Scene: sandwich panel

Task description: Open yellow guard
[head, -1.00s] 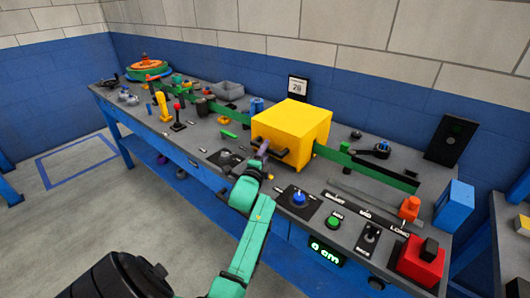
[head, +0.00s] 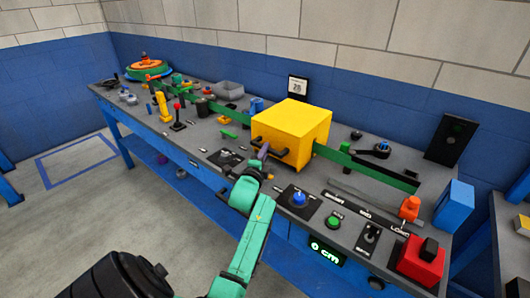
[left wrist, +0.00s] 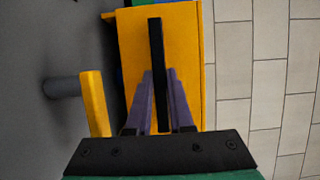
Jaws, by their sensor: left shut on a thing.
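The yellow guard (head: 297,122) is a box on the bench, seated over a green rail. A black bar handle (head: 270,151) sticks out from its front face. My left gripper (head: 263,149), with purple fingers, is at this handle. In the left wrist view the guard (left wrist: 181,45) fills the middle, and the black handle (left wrist: 156,45) runs between the two fingers of my left gripper (left wrist: 161,75), which is shut on it. The guard hides what is under it. My right gripper is not in view.
The green rail (head: 370,173) runs along the bench (head: 323,192) on both sides of the guard. A blue knob (head: 299,198) and green button (head: 333,221) stand right of my left arm.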

